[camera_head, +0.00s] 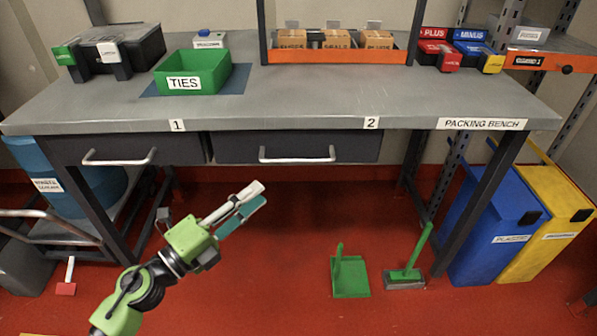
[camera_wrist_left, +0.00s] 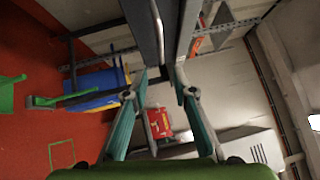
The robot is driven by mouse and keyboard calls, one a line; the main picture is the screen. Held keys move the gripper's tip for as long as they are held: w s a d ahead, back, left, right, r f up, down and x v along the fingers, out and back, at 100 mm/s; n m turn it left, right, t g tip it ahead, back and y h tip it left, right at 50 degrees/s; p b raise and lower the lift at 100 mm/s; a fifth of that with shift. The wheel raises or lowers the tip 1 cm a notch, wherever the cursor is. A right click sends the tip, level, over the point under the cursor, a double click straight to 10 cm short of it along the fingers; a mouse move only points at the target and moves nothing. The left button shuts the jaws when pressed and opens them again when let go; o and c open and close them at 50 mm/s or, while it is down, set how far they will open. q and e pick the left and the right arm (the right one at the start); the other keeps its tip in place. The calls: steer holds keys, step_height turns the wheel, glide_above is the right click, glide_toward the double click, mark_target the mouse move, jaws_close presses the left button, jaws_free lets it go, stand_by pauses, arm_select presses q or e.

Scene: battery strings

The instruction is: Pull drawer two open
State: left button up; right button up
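Drawer two (camera_head: 230,150) is the dark drawer front under the bench edge marked 2, right of drawer one. It looks shut. Its silver bar handle (camera_head: 297,158) runs sideways across the front. My left gripper (camera_head: 257,196) is below and left of that handle, apart from it, with its fingers pointing up and right. In the left wrist view the two teal fingers (camera_wrist_left: 161,82) are spread with nothing between their tips. A silver bar, likely a drawer handle (camera_wrist_left: 159,28), shows ahead of the gap. My right gripper is in neither view.
Drawer one (camera_head: 105,149) has its own silver handle. The packing bench (camera_head: 300,100) carries a green ties bin (camera_head: 193,72) and an orange rack (camera_head: 335,56). Blue (camera_head: 495,220) and yellow bins stand at right. A green dustpan (camera_head: 350,277) lies on the red floor.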

mark_target(298, 161)
arm_select(q)
steer(key=p+x, duration=0.2)
steer(key=x, duration=1.1)
steer(key=shift+w+d, duration=0.25)
steer(key=shift+w, duration=0.1)
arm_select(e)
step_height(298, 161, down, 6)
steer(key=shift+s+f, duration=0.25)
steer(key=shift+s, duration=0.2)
arm_select(q)
steer(key=shift+r, duration=0.1)
jaws_close()
